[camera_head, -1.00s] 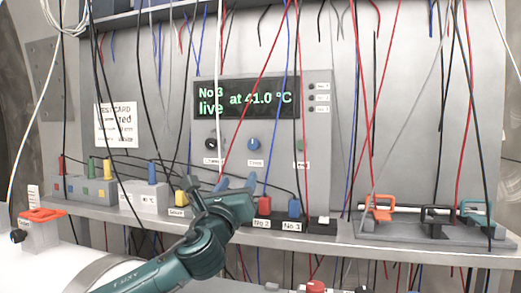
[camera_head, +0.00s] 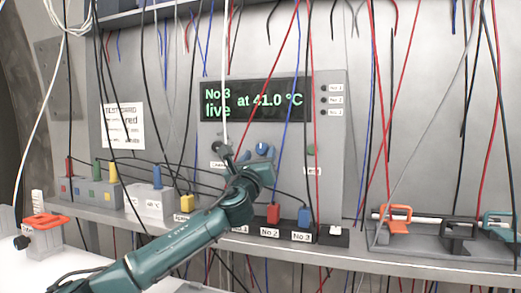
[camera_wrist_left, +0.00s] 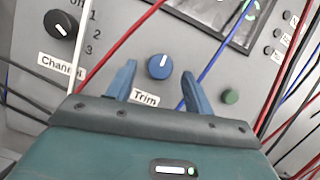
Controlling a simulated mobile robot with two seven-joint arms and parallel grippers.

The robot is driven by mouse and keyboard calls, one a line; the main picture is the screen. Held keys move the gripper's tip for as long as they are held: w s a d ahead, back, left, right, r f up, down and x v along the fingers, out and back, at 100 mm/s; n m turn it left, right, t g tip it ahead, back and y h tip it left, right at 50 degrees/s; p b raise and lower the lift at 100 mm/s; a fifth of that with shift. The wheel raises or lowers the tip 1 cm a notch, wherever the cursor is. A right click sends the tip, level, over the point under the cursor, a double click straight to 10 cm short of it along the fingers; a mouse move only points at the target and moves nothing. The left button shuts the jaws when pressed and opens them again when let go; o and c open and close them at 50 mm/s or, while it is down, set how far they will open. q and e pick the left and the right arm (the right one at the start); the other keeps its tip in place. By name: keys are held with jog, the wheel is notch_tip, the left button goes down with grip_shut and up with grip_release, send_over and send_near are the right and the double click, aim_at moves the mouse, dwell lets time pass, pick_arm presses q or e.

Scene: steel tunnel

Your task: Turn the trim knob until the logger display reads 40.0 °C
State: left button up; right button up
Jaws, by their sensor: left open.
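The logger display (camera_head: 257,99) reads "No 3 live at 41.0 °C"; its edge shows at the top of the left wrist view. The blue trim knob (camera_head: 262,148) is on the panel below it, partly hidden by my left gripper (camera_head: 257,156) in the head view. In the left wrist view the trim knob (camera_wrist_left: 159,67), with its white pointer mark and "Trim" label, shows between the two blue fingers of my open left gripper (camera_wrist_left: 158,75). A gap shows on each side; I cannot tell the remaining depth. My right gripper is not in view.
The black channel knob (camera_wrist_left: 61,24) is left of the trim knob, and a green button (camera_wrist_left: 230,96) is right. Red, blue, black and white wires hang before the panel. Coloured plugs stand along the shelf (camera_head: 330,252). A clamp rack (camera_head: 440,232) is at right.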

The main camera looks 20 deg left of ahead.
aim_at(262, 149)
pick_arm(q)
jog(key=shift+x, duration=1.1)
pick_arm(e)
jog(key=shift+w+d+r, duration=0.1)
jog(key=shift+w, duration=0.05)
pick_arm(q)
jog(key=c, duration=1)
jog(key=shift+o, duration=0.2)
